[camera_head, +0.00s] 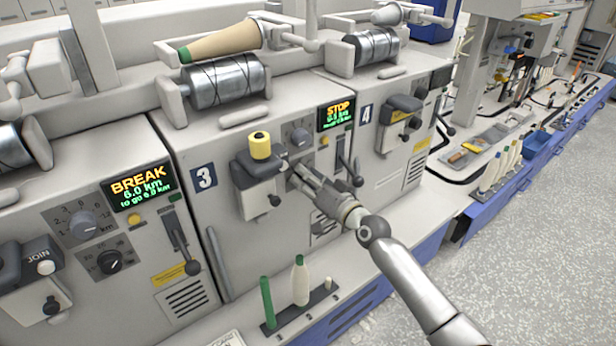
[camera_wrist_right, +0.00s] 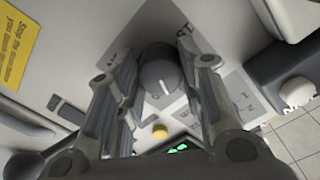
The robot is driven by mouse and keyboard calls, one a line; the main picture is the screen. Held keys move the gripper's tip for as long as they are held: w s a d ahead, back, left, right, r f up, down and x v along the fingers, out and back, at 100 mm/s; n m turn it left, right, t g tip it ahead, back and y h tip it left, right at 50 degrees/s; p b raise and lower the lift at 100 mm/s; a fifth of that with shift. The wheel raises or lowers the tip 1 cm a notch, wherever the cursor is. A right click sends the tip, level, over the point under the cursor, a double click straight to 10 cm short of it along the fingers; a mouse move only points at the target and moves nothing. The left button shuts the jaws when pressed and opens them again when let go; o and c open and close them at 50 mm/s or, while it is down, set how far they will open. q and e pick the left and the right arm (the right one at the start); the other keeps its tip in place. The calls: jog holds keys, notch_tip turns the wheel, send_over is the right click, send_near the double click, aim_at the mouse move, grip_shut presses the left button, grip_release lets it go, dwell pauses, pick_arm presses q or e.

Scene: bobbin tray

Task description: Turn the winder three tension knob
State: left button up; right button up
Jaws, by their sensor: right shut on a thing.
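Winder three bears a dark plate with a white "3" (camera_head: 204,178). My right gripper (camera_head: 293,174) is at the front panel of this winder, below its upper grey knob (camera_head: 300,136). In the right wrist view a round grey knob with a white pointer line, the tension knob (camera_wrist_right: 160,76), sits between the two fingers of my right gripper (camera_wrist_right: 156,82). The fingers are shut on its sides. In the head view the gripper hides this knob. My left gripper is not in view.
A green bobbin (camera_head: 267,302) and a cream bobbin (camera_head: 300,280) stand below on a rack.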

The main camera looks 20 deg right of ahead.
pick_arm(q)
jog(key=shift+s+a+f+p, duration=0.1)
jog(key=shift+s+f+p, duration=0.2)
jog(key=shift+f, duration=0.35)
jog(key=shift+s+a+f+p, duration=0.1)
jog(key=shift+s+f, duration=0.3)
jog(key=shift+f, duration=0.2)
pick_arm(e)
jog(key=m, duration=0.5)
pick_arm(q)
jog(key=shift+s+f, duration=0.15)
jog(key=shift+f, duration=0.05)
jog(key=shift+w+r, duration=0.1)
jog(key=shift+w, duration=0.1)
pick_arm(e)
jog(key=o, duration=1)
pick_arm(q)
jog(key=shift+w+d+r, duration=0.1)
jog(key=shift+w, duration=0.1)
pick_arm(e)
jog(key=shift+o, duration=0.2)
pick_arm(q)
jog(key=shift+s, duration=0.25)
pick_arm(e)
jog(key=v, duration=1.2)
